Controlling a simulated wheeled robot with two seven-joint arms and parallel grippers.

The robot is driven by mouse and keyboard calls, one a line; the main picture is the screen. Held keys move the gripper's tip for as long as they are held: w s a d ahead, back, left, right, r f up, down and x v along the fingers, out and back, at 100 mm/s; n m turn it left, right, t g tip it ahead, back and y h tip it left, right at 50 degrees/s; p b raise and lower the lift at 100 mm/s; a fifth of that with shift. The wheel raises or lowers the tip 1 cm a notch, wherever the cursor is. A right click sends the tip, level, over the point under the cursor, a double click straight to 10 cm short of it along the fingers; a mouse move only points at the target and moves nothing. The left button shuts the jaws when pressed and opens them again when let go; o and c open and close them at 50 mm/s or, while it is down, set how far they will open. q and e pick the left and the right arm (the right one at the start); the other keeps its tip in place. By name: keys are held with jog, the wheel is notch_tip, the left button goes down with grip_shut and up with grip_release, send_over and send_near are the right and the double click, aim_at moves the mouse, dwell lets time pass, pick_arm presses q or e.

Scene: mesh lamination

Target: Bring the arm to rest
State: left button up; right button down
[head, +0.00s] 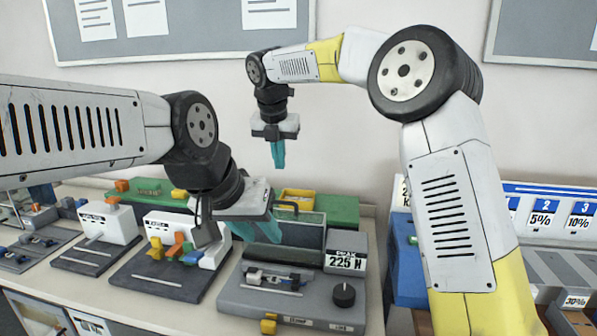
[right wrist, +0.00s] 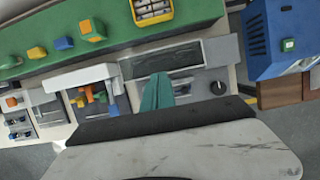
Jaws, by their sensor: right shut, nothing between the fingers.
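My right gripper (head: 278,164) hangs in the air at the upper middle of the head view, fingers pointing down, shut and empty. Its teal fingers also show in the right wrist view (right wrist: 156,95), above the bench. My left gripper (head: 262,236) is lower and nearer, in front of the grey machine marked 225 N (head: 235,293). Its teal fingers point down and right; whether they are open or shut is unclear. My left arm comes in from the left edge and my right arm rises from the lower right.
White stations on dark bases (head: 150,272) stand along the bench at left. Green boards (head: 338,208) lie behind, one with a yellow tray (right wrist: 152,10). A blue box (head: 407,260) stands right of the machine, partly behind my right arm. Free air surrounds my right gripper.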

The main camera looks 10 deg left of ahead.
jog(key=s+d+r+m, duration=0.2)
jog(key=s+d+m, duration=0.4)
jog(key=d+m, duration=0.3)
jog(key=s+d+r+m, duration=0.3)
jog(key=s+d+m, duration=0.25)
jog(key=d, duration=0.45)
jog(key=s+d+f+m+t+y, duration=0.1)
jog(key=s+d+f+m, duration=0.3)
jog(key=s+d+m, duration=0.2)
jog(key=s+d+f+m+t+y, duration=0.1)
jog(key=s+d+f+m, duration=0.3)
jog(key=s+m, duration=0.7)
jog(key=d+m, duration=0.2)
jog(key=m, duration=0.1)
pick_arm(q)
jog(key=shift+c, duration=0.5)
